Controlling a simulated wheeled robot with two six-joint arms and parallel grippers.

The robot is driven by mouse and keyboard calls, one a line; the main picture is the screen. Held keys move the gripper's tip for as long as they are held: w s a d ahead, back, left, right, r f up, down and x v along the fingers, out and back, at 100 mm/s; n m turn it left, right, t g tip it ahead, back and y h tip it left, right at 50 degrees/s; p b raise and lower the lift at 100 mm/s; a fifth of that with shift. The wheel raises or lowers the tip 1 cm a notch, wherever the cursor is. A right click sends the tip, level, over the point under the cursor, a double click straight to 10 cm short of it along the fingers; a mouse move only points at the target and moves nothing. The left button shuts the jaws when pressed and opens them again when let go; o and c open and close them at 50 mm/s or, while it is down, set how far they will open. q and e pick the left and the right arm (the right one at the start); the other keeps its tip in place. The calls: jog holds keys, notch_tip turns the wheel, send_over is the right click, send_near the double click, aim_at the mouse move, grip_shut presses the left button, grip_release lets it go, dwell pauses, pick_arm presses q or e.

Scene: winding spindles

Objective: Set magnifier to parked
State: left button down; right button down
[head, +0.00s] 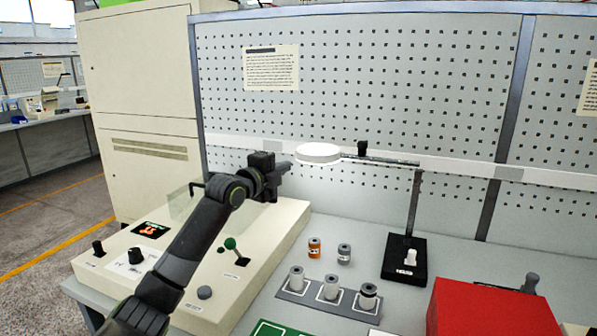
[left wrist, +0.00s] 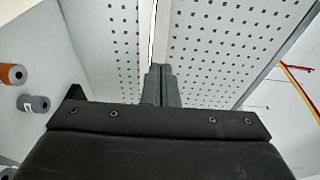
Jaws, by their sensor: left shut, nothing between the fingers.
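The magnifier is a white round head (head: 318,152) on a thin dark horizontal arm with a small black knob (head: 362,148). The arm reaches left from an upright post on a black base (head: 404,270) with a small white switch. My left gripper (head: 288,166) is just left of the magnifier head in the head view; I cannot tell whether they touch. Its fingers (left wrist: 161,84) are closed together and empty in the left wrist view. The magnifier is not clearly seen in that view. My right gripper is not in view.
A cream machine (head: 190,262) with knobs and a green lever stands below my left arm. An orange spool (head: 314,247), a grey spool (head: 344,253) and a grey holder with spools (head: 297,294) are in front. A red box (head: 490,310) is at right. A pegboard (head: 360,60) stands behind.

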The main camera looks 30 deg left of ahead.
pick_arm(q)
jog(key=shift+s+a+r+b, duration=0.1)
jog(key=shift+s+a+b, duration=0.2)
jog(key=shift+s+a, duration=0.85)
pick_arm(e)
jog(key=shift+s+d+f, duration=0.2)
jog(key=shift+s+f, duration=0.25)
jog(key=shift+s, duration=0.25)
pick_arm(q)
jog(key=shift+w, duration=0.1)
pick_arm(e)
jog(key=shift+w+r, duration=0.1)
